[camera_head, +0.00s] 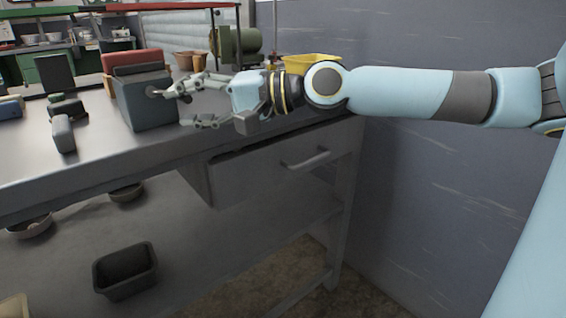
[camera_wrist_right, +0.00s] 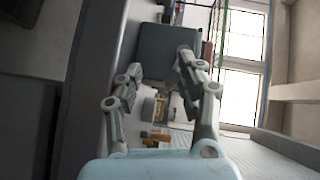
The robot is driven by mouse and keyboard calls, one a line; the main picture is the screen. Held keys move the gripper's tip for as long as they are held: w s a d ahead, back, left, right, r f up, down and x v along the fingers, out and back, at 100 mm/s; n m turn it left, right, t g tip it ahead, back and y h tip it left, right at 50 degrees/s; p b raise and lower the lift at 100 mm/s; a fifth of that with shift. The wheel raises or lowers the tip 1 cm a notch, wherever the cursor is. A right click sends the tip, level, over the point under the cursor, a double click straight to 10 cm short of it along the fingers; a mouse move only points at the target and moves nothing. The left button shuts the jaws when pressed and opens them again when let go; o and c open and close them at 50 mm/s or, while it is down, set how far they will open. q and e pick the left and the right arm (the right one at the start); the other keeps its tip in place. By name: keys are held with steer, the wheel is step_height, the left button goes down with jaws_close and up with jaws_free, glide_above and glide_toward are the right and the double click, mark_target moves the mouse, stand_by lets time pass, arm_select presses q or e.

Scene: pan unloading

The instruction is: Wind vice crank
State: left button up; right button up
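The block also shows beyond the fingers in the wrist view (camera_wrist_right: 160,52). No vice or crank can be clearly made out. My left gripper is not in view.
A dark tool with a grey end (camera_head: 63,133) lies on the bench (camera_head: 95,165) at left. A red box (camera_head: 130,58) stands behind the block. A green machine (camera_head: 237,42) and a yellow bin (camera_head: 312,63) are farther back. A wall (camera_head: 440,190) bounds the right side.

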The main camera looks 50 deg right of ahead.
steer(key=shift+v, duration=0.8)
steer(key=a+p+v, duration=0.1)
steer(key=p+v, duration=0.8)
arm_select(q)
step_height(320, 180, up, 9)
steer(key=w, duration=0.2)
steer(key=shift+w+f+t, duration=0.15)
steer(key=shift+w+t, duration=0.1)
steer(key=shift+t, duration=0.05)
arm_select(e)
steer(key=s+a+f+n+g+h, duration=0.3)
steer(key=s+f+n, duration=0.2)
steer(key=f, duration=0.3)
steer(key=s+a+f+n+g+h, duration=0.3)
steer(key=s+f, duration=0.3)
steer(key=f, duration=0.3)
steer(key=shift+a+n+g+h, duration=0.25)
steer(key=shift+n+g, duration=0.35)
steer(key=shift+n, duration=0.3)
